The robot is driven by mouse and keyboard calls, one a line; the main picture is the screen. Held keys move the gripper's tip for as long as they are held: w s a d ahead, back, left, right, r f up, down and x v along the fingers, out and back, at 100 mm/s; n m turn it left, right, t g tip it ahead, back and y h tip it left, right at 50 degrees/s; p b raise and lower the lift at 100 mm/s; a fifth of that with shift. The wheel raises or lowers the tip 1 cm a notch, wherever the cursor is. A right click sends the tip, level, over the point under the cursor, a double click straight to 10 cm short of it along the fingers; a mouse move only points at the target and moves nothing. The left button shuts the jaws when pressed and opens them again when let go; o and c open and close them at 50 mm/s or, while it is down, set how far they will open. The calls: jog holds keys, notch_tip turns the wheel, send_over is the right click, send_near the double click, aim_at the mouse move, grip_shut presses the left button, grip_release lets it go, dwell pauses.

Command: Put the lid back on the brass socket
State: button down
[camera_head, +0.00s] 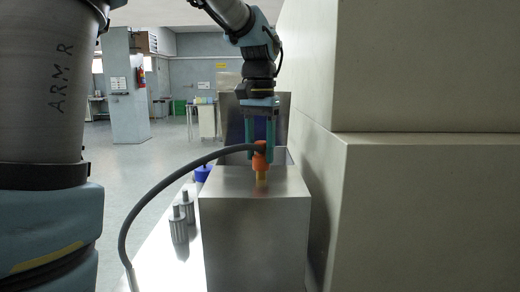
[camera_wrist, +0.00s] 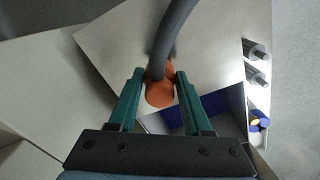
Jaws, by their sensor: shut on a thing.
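My gripper (camera_head: 259,152) points down and is shut on an orange plug (camera_head: 260,160) at the end of a dark hose. In the wrist view the orange plug (camera_wrist: 160,92) sits between the green fingers. The brass socket (camera_head: 261,183) stands on the metal box top directly below the plug. The plug's lower end meets it in the picture; I cannot tell how far they are joined. A blue cap-like piece (camera_head: 202,173), which may be the lid, is left of the box.
The metal box (camera_head: 253,240) has an open recess behind the socket. The dark hose (camera_head: 150,205) arcs left and down. Two grey ribbed cylinders (camera_head: 178,226) stand on a white ledge (camera_head: 165,262) at left. A large beige housing (camera_head: 425,210) closes off the right side.

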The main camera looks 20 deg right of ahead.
grip_release()
dwell(0.5)
jog(key=shift+r+p, duration=3.25)
jog(key=shift+r, duration=0.3)
jog(key=shift+c, duration=0.2)
grip_shut()
jog(key=shift+f, duration=0.2)
